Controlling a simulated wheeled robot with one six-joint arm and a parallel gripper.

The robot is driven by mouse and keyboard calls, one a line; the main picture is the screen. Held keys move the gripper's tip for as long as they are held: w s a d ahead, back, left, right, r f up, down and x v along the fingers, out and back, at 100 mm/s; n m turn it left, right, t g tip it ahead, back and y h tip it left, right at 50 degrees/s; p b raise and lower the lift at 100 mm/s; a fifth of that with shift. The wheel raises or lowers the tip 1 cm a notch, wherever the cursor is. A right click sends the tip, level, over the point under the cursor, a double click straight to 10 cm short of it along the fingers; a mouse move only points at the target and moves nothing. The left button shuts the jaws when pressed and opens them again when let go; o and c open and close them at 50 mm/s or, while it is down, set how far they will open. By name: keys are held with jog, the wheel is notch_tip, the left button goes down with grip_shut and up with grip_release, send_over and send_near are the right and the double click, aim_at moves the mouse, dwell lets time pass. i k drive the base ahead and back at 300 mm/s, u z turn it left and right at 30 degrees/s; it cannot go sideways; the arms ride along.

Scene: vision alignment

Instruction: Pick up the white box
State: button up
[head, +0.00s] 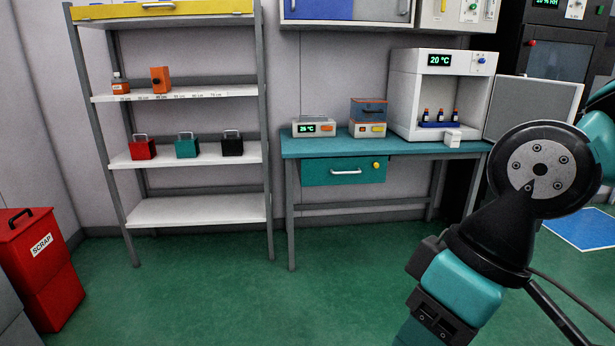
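A small white box-like piece (452,138) sits at the right front of the teal workbench (340,143), before the open front of a white cabinet (403,88) reading 20 °C. I cannot tell if it is loose or part of the cabinet. A low white box-shaped unit (302,130) with a lit display and an orange button stands at the bench's left end. Another white unit (362,131) with an orange button carries a blue and orange box (367,110). My arm fills the right foreground. My gripper's fingertips are not in view.
The cabinet holds several small bottles on a blue rack (439,125); its door (535,100) stands open to the right. A shelf unit (195,210) with coloured boxes stands left. A red SCRAP bin (52,275) is front left. The green floor between is clear.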

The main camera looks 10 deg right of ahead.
aim_at(452, 136)
jog(key=z, duration=0.1)
jog(key=i, duration=2)
jog(key=z, duration=0.55)
jog(key=i, duration=2)
jog(key=z, duration=0.4)
jog(key=i, duration=0.75)
